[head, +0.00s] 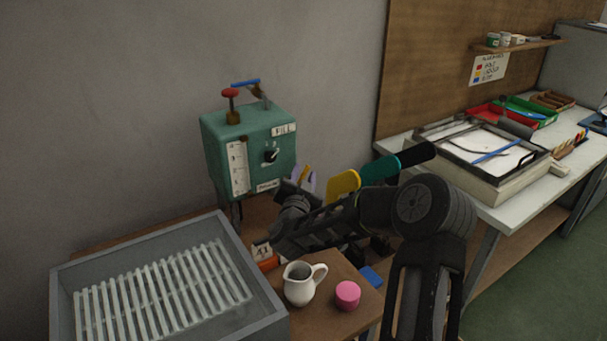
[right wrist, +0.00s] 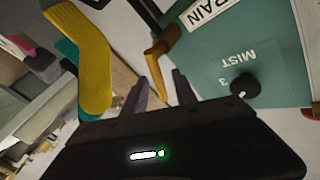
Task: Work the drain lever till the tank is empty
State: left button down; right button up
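The teal tank (head: 250,145) stands against the wall in the head view, with a white gauge strip (head: 238,168) on its front. The level in the gauge is too small to read. In the right wrist view, a yellow-brown drain lever (right wrist: 157,72) sticks out beside the DRAIN label (right wrist: 207,10). My right gripper (right wrist: 160,88) is open, with its two dark fingers on either side of the lever's end and gaps showing. My left gripper is out of view.
A grey tray with a slatted rack (head: 68,275) fills the lower left. A white jug (head: 299,285) and a pink round piece (head: 347,295) stand right of it. Yellow (head: 343,185) and teal (head: 378,171) socks stand close behind my right arm. A white worktable (head: 505,205) is at right.

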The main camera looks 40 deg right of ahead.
grip_shut()
dwell(0.4)
dwell(1.1)
